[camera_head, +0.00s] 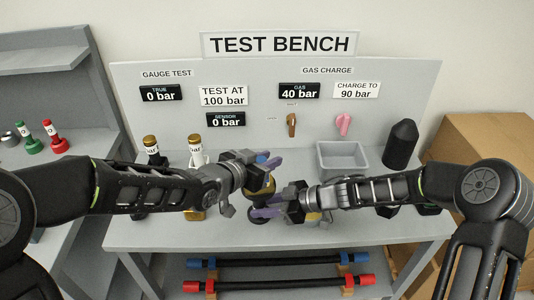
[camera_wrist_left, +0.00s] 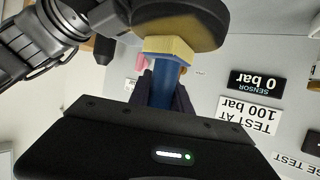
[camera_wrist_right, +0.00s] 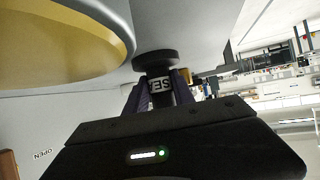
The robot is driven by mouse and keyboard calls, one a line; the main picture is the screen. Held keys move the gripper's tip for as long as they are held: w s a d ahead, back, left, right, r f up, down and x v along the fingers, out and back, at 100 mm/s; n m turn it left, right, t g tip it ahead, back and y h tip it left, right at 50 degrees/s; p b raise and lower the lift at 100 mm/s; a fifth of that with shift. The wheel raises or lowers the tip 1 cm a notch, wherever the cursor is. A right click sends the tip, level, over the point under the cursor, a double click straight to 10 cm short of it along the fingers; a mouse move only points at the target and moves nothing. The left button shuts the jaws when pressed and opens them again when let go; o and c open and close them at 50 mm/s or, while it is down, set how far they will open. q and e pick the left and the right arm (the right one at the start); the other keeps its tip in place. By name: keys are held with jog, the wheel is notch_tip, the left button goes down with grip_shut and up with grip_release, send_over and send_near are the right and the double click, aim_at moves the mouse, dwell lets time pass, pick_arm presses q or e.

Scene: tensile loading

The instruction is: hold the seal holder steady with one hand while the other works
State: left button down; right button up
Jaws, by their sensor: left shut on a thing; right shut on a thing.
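My left gripper (camera_head: 268,160) is shut on a blue shaft (camera_wrist_left: 164,85) below a yellow collar (camera_wrist_left: 168,47) and a wide dark round part (camera_wrist_left: 180,22). My right gripper (camera_head: 264,212), just below it in the head view, is shut on a black cylinder (camera_wrist_right: 158,84) with a white label showing "SE", which looks like the seal holder. A black disc (camera_wrist_right: 155,60) tops it. A large round grey-and-yellow part (camera_wrist_right: 70,40) is close beside it in the right wrist view. The grippers hide much of both held things, and I cannot tell whether they touch.
A grey bin (camera_head: 342,158) and a black cylinder with a pointed top (camera_head: 400,145) stand on the bench at right. Gold-capped black (camera_head: 152,150) and white (camera_head: 195,150) bottles stand at left. Brown (camera_head: 291,124) and pink (camera_head: 343,124) levers are on the panel.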

pick_arm(q)
jog(key=shift+s+f, duration=0.15)
jog(key=shift+s, duration=0.3)
jog(key=shift+s, duration=0.1)
jog(key=shift+s, duration=0.2)
jog(key=shift+s+d, duration=0.1)
jog(key=shift+s, duration=1.6)
jog(key=shift+w+r, duration=0.1)
jog(key=shift+r, duration=0.15)
jog(key=shift+w, duration=0.15)
jog(key=shift+w+f, duration=0.1)
jog(key=shift+w, duration=1.7)
